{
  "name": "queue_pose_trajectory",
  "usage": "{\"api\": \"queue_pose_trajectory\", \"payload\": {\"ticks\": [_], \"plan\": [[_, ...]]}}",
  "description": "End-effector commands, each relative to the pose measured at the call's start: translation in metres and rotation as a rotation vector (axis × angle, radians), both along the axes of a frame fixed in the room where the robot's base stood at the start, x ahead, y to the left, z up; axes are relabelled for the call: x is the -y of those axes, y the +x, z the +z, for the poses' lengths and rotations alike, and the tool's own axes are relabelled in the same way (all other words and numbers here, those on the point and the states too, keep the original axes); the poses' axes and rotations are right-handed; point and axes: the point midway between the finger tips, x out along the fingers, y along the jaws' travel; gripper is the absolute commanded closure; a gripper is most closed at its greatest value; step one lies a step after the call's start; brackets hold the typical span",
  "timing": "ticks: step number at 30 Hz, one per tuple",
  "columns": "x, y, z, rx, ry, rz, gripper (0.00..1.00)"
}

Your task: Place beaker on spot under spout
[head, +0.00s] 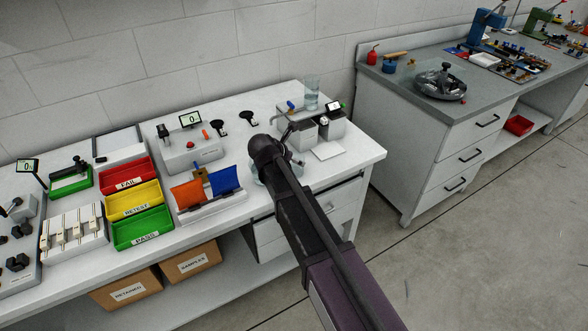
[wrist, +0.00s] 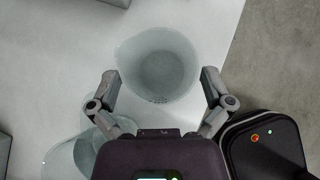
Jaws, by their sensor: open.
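A clear glass beaker (wrist: 159,66) stands on the white bench top, seen from above in the wrist view. My gripper (wrist: 159,75) is open, with one finger on each side of the beaker's near part; I cannot tell whether either finger touches it. In the head view my arm covers the gripper, and only a bit of glassware (head: 259,171) shows at its left side. A grey dispensing device (head: 318,133) with a clear vessel (head: 312,93) above it stands behind my arm. A pale square plate (head: 328,151) lies in front of it. The spout is too small to make out.
A second clear glass vessel (wrist: 65,155) is close by at the lower left of the wrist view. Orange and blue flaps (head: 205,187), coloured trays (head: 133,200) and a grey instrument (head: 190,145) stand to the left.

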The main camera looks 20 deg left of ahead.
Motion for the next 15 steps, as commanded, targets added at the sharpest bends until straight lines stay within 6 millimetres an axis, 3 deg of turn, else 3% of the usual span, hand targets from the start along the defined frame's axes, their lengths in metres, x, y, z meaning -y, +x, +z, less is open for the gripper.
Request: {"api": "queue_pose_trajectory", "payload": {"ticks": [6, 15], "plan": [[0.004, 0.015, -0.019, -0.001, 0.000, 0.000, 0.00], [0.008, 0.024, -0.026, -0.001, 0.000, 0.000, 0.00]]}}
